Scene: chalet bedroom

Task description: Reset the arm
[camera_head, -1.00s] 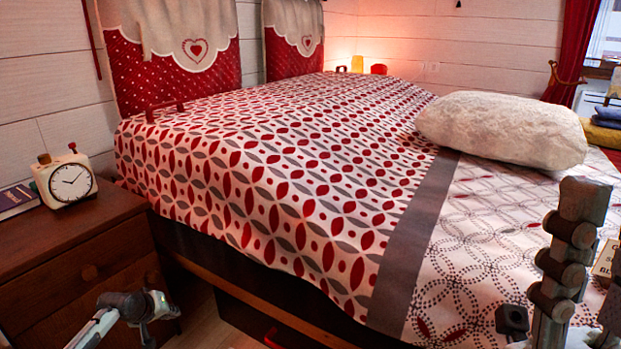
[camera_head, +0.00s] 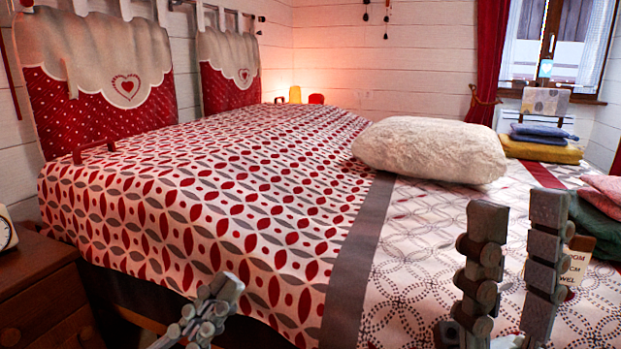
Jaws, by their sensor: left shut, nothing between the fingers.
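My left gripper (camera_head: 228,288) is at the lower left of the head view, in front of the near side of the bed (camera_head: 250,235). Its fingers are together and nothing shows between them. My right gripper (camera_head: 516,225) stands upright at the lower right, in front of the grey-and-white part of the bedspread. Its two fingers are apart, with only bedspread seen between them. Both forearms are mostly out of view.
A white fluffy pillow (camera_head: 430,148) lies on the bed. Folded towels (camera_head: 540,143) and a card (camera_head: 577,262) lie at the right. A wooden nightstand (camera_head: 40,285) with a clock (camera_head: 6,232) is at the left edge.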

